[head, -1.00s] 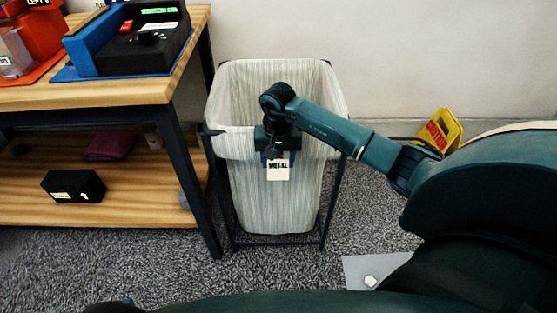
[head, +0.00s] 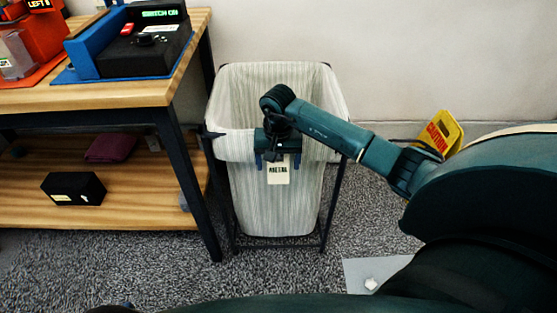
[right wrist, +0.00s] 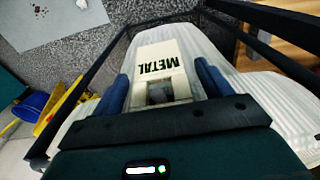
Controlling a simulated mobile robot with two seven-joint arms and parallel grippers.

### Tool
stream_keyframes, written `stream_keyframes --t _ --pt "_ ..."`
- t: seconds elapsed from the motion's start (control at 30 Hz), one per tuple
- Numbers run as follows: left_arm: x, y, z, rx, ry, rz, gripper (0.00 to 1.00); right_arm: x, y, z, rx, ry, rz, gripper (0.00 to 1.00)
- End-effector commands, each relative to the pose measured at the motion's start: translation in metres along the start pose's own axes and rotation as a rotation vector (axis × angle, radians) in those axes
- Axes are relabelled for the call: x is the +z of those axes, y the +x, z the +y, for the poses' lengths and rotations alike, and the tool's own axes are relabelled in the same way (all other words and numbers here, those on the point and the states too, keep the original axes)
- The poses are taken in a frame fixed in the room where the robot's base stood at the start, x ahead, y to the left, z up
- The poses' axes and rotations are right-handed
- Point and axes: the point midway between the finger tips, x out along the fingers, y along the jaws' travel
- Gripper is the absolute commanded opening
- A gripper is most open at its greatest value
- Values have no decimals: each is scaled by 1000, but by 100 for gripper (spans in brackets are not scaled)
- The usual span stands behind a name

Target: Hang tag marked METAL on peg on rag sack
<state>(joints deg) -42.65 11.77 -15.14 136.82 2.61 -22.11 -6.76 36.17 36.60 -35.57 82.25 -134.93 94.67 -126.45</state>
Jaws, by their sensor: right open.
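The rag sack (head: 275,205) is a striped pale bag in a dark metal stand, upright on the carpet. The white tag marked METAL (head: 278,171) hangs against its front, just below the rim. In the right wrist view the tag (right wrist: 158,62) lies between the two blue fingers, with a gap on each side. A dark opening with something greyish in it shows in the tag near the palm. My right gripper (head: 277,160) is open around the tag at the front rim. I cannot make out the peg clearly; the gripper covers that part of the rim. My left gripper is not in view.
A wooden workbench (head: 120,95) with a black and blue switch box (head: 138,42) stands close on the left. Its lower shelf (head: 130,212) holds a small black box (head: 73,188). A yellow caution sign (head: 440,133) is at the right by the wall.

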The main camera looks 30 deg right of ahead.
Motion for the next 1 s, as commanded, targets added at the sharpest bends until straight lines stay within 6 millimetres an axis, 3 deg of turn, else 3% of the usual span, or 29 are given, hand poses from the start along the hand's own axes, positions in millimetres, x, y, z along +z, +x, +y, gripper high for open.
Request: stream_keyframes --t 0.27,0.7,1.0 --pt "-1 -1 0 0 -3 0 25 -7 -8 3 -2 10 19 78" --pt "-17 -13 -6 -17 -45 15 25 0 -102 1 -2 2 15 78" --pt "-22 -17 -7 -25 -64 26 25 4 -136 1 -1 1 10 78"
